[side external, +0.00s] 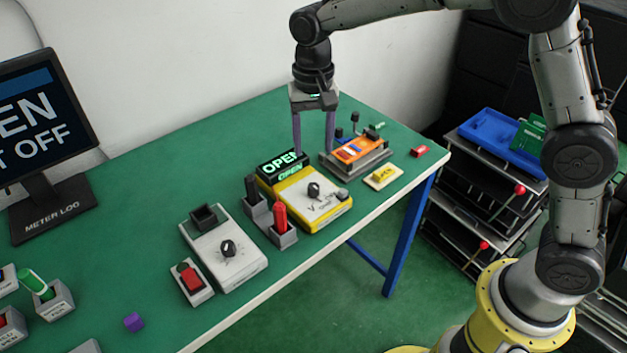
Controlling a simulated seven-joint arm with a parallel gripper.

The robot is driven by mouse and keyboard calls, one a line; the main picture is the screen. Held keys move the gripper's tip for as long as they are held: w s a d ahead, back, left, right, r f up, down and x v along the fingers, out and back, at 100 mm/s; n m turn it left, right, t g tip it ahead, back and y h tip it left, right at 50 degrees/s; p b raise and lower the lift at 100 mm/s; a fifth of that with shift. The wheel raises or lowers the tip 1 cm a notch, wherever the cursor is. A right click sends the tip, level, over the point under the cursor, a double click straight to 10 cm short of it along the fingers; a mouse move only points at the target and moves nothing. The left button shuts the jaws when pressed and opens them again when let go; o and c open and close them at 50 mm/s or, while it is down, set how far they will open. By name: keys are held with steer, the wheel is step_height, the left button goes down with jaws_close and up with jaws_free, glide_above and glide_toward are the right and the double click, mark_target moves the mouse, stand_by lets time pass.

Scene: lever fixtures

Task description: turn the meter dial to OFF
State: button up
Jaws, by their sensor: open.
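The meter (310,200) is a yellow box with a white face and a lit display (281,161) reading OPEN, right of the table's middle. Its black dial (314,190) sits on the face; the letter V shows nearby, but the other marks and the dial's exact pointing are too small to read. My gripper (314,149) points down with its two long purple-grey fingers apart and nothing between them. It shows behind the dial, near the display and the orange board, and looks apart from the dial. Its exact height cannot be told.
A holder with red and black probes (280,222) stands left of the meter. A white box with another dial (228,248) and a red switch (190,280) lie further left. An orange board in a grey fixture (358,150) and a yellow block (383,176) lie right. A monitor (45,130) stands far left.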

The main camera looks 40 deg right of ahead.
mark_target(313, 186)
step_height(313, 186, down, 11)
steer(key=shift+r, duration=0.1)
stand_by(0.3)
jaws_close()
